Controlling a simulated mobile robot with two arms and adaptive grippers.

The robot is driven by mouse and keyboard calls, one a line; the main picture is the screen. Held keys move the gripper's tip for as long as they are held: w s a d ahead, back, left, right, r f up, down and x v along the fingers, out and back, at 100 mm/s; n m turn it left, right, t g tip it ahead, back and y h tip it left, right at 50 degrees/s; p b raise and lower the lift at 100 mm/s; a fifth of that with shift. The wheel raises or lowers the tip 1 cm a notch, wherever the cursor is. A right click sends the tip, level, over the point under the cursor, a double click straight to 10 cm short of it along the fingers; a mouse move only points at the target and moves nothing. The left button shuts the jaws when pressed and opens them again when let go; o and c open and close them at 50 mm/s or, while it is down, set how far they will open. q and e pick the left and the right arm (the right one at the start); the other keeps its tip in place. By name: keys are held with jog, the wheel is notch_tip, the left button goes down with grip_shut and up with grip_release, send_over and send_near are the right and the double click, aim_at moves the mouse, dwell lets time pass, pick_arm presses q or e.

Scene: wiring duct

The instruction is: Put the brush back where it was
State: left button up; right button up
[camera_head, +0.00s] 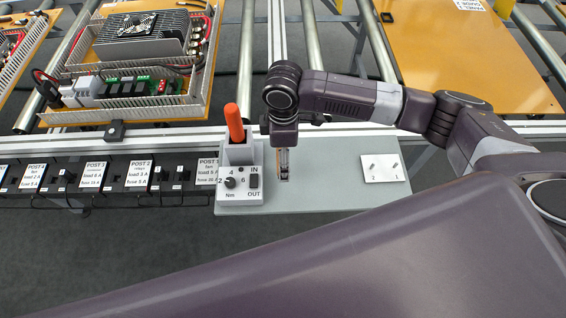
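My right gripper (283,165) points straight down over the left part of a grey shelf plate (330,190). A narrow tan piece (284,161) shows at its fingertips and may be the brush, but it is too small to identify surely. The fingers are seen nearly edge-on, so I cannot tell whether they are shut on it. The tip of this piece is at or just above the plate; contact is unclear. My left gripper is not in view.
Left of the gripper stands a white holder (240,180) with an orange handle (234,122) upright in it and a dial. A white plate with pins (383,168) lies at right. A labelled post row (130,175) runs left. A panel with electronics (135,65) lies behind.

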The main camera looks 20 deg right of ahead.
jog(key=shift+f, duration=2.5)
jog(key=o, duration=1.1)
jog(key=shift+f, duration=0.1)
notch_tip(320, 180, up, 12)
jog(key=shift+r+b, duration=0.15)
jog(key=shift+b, duration=0.45)
